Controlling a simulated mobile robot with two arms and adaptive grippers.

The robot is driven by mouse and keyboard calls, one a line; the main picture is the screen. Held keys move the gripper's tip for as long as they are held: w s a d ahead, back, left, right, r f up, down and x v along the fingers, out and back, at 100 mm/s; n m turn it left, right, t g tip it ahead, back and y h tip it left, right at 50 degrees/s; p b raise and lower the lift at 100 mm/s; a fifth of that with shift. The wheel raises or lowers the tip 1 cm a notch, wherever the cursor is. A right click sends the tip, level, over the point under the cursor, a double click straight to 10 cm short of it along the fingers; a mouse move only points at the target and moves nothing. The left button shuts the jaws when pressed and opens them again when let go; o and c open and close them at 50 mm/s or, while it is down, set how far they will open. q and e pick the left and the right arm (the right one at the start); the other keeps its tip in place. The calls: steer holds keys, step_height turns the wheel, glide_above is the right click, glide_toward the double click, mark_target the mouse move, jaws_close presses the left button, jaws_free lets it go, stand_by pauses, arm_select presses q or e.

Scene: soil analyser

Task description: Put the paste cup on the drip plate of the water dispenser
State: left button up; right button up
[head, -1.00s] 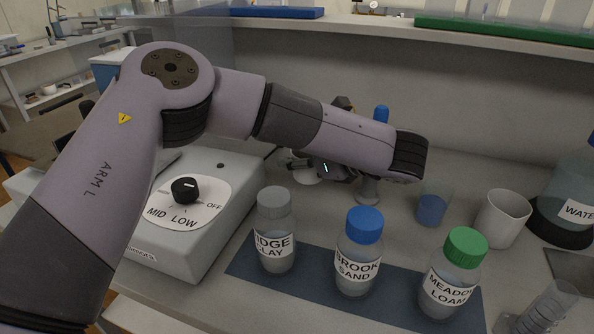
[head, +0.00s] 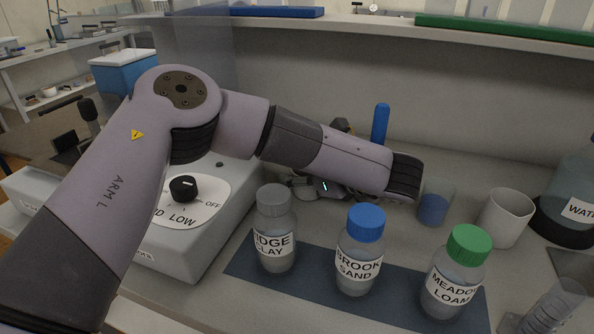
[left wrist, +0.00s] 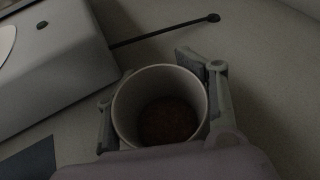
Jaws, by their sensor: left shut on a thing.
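The paste cup (left wrist: 122,112) is a pale round cup with dark brown matter at its bottom, seen from above in the left wrist view. My left gripper (left wrist: 162,106) is shut on the cup, with a finger at each side of it. In the head view my left gripper (head: 312,187) is mostly hidden behind my forearm, and I cannot make out the cup there. The water dispenser (head: 574,205), with a cut-off label, stands at the right edge. I cannot clearly make out its drip plate. My right gripper is in neither view.
Labelled bottles with grey (head: 274,198), blue (head: 366,222) and green (head: 468,244) caps stand on a dark mat (head: 320,281). A beaker with blue contents (head: 433,207) and a white beaker (head: 505,218) stand left of the dispenser. A knobbed grey device (head: 215,225) is at left.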

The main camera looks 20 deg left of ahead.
arm_select(q)
steer(key=o, duration=1.3)
steer(key=shift+f, duration=0.1)
